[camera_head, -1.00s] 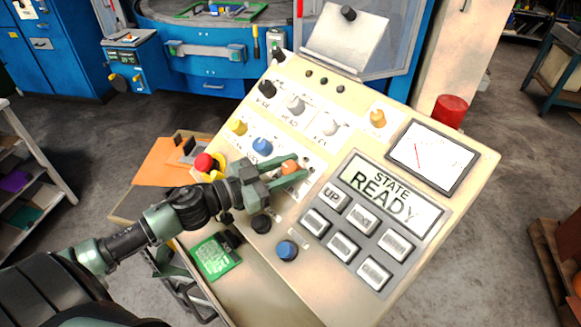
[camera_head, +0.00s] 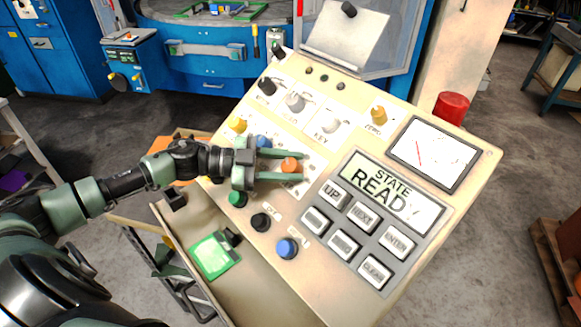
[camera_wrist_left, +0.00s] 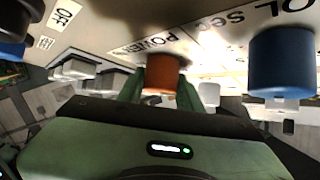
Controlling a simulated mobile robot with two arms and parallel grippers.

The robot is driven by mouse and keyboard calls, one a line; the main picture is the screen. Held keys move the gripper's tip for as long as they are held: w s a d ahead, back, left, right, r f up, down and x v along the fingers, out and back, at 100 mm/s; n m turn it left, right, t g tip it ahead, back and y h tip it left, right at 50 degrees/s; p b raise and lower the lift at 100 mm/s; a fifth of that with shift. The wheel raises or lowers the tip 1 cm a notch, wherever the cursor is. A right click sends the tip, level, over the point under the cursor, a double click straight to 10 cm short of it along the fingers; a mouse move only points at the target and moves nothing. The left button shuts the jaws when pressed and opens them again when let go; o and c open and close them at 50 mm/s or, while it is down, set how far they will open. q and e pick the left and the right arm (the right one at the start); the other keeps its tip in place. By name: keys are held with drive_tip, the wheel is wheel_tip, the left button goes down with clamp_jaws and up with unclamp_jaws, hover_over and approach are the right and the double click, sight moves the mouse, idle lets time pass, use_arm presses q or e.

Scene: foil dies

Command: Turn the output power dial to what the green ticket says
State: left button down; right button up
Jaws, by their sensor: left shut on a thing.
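The orange dial (camera_head: 289,165) is on the slanted cream panel. In the left wrist view the orange dial (camera_wrist_left: 163,78) stands below a label that reads "POWER". My left gripper (camera_head: 302,166) is shut on this dial, one finger on each side. The dial's pointer and most scale marks are too small or covered to read. The green ticket (camera_head: 213,257) lies on the lower ledge by a small black clip; its writing cannot be read. My right gripper is not in view.
Close by are a blue dial (camera_head: 262,142), a yellow knob (camera_head: 237,124), a green knob (camera_head: 238,199), a black knob (camera_head: 261,221) and a blue button (camera_head: 286,248). The display (camera_head: 395,195) reads "STATE READY" above several grey keys. A needle meter (camera_head: 434,153) is at upper right.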

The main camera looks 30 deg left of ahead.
sight(282, 165)
use_arm(q)
drive_tip(key=shift+m+g, duration=1.2)
drive_tip(key=shift+m, duration=0.1)
drive_tip(key=c, duration=0.9)
unclamp_jaws()
drive_tip(key=shift+c, duration=0.2)
drive_tip(key=shift+s+a+b, duration=0.1)
drive_tip(key=shift+a+b, duration=0.1)
drive_tip(key=shift+b, duration=0.15)
drive_tip(key=b+v, duration=0.2)
drive_tip(key=v, duration=0.4)
drive_tip(key=shift+a+f, duration=0.1)
drive_tip(key=shift+a, duration=0.15)
drive_tip(key=shift+s+a+b, duration=0.2)
drive_tip(key=shift+a+b, duration=0.15)
drive_tip(key=shift+r, duration=0.25)
